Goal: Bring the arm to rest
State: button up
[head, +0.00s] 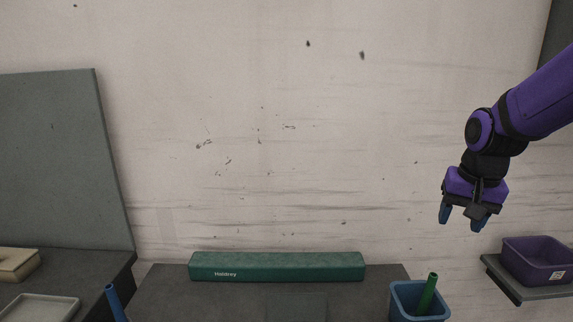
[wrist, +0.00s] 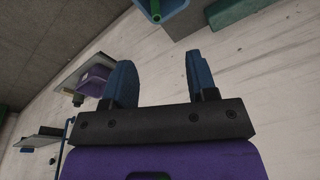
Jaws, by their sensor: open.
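My gripper (head: 461,218) hangs from my purple arm at the right of the head view, fingers pointing down. Its two blue fingertips are apart with nothing between them. It is in the air, above and to the right of the blue bin and above and to the left of the purple bin. In the wrist view my gripper (wrist: 159,82) shows both blue fingers spread, with bare wall and floor beyond.
A blue bin (head: 405,303) holds a green tube (head: 428,293). A purple bin (head: 536,262) sits on a grey shelf (head: 511,287). A long green box (head: 277,267) lies on the dark table (head: 165,295). A pale tray (head: 40,308) is at left.

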jog(key=s+a+r+n+t, duration=0.1)
jog(key=s+r, duration=0.3)
jog(key=s, duration=0.5)
jog(key=s+a+r+n+t, duration=0.2)
jog(key=s+r, duration=0.3)
jog(key=s, duration=0.3)
jog(key=shift+s+a+n, duration=0.3)
jog(key=shift+s+n, duration=0.05)
jog(key=shift+n, duration=0.55)
jog(key=shift+r, duration=0.1)
